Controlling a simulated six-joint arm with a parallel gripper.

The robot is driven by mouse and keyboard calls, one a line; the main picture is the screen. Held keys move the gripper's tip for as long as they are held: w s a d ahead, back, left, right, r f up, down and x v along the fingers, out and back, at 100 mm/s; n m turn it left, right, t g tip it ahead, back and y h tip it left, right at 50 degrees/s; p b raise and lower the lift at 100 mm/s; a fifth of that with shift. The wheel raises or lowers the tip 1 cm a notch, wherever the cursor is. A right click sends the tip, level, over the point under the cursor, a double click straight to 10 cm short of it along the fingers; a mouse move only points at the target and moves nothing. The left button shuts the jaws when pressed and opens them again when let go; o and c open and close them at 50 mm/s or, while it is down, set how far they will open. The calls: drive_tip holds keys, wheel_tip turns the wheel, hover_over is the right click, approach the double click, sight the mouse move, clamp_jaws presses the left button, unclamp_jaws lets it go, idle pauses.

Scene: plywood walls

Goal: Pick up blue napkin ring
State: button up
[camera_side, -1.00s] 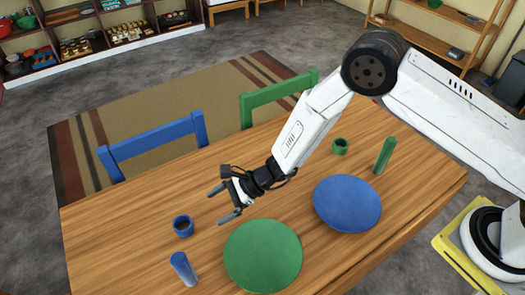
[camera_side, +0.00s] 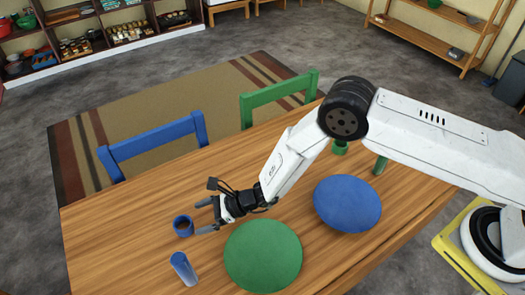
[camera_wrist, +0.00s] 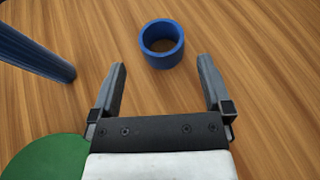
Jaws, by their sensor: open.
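The blue napkin ring (camera_side: 183,226) sits on the wooden table at the left, its round opening facing up. It also shows in the wrist view (camera_wrist: 162,43), just beyond my fingertips and roughly centred between them. My gripper (camera_side: 206,216) is open and empty, just right of the ring in the side view. In the wrist view both fingers of my gripper (camera_wrist: 162,70) are spread wide, with bare table between them. The ring appears apart from both fingers.
A blue cylinder (camera_side: 183,268) stands near the ring, also at left in the wrist view (camera_wrist: 35,50). A green plate (camera_side: 262,256) and a blue plate (camera_side: 347,204) lie to the right. A green ring (camera_side: 340,148) and green cylinder (camera_side: 381,165) are partly hidden by my arm.

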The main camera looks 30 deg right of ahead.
sight(175, 226)
drive_tip(key=shift+w+a+f, duration=0.1)
drive_tip(key=shift+a, duration=0.2)
drive_tip(key=shift+x, duration=2.6)
drive_tip(key=shift+d+f, duration=0.1)
drive_tip(key=c, duration=1.2)
drive_tip(key=shift+o, duration=0.2)
drive_tip(key=shift+w, duration=0.1)
